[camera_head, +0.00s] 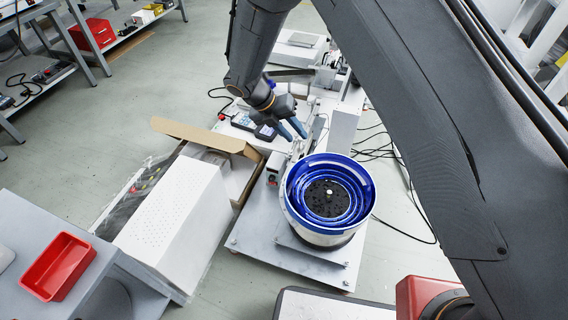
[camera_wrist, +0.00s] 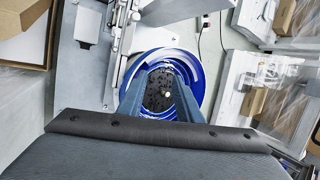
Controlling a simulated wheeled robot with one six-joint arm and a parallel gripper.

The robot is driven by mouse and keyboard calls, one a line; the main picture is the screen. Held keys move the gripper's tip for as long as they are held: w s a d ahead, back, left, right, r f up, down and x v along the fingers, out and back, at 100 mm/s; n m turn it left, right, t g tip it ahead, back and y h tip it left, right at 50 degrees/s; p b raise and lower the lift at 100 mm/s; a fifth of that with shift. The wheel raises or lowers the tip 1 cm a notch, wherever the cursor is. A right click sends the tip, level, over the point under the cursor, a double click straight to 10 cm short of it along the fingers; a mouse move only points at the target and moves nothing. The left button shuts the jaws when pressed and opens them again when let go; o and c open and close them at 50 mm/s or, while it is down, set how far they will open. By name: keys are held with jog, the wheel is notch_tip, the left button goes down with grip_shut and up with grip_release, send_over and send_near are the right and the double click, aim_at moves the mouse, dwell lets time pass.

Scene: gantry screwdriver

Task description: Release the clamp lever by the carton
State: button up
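The open carton (camera_head: 240,165) stands left of the blue bowl feeder in the head view, and its corner (camera_wrist: 25,35) shows at the upper left of the wrist view. A small red and dark part (camera_head: 272,180) sits between the carton and the bowl; it may be the clamp lever, but it is too small to tell. My gripper (camera_head: 291,131) is open and empty, its two blue fingers apart, above the fixture behind the bowl and right of the carton. In the wrist view the fingers (camera_wrist: 158,92) appear in front of the bowl.
The blue bowl feeder (camera_head: 352,170) stands on the light machine base (camera_head: 262,235). A white perforated box (camera_head: 175,210) is left of it. Handheld devices (camera_head: 243,122) lie behind the carton. Black cables (camera_head: 405,225) run on the floor at right. A red tray (camera_head: 58,266) is at lower left.

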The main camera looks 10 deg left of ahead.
aim_at(286, 157)
jog(key=w+a+f+n+t+b, duration=0.1)
jog(key=a+f+n+t+b, duration=0.15)
jog(key=a+f+n, duration=0.65)
jog(key=w+d+f+m+b, duration=0.1)
jog(key=w+d+f+b, duration=0.1)
jog(key=d+f, duration=0.2)
notch_tip(286, 157, down, 3)
jog(key=shift+w+d+r+m, duration=0.1)
jog(key=shift+w+d+m, duration=0.2)
jog(key=shift+w+m, duration=0.1)
jog(key=shift+g, duration=0.25)
grip_shut()
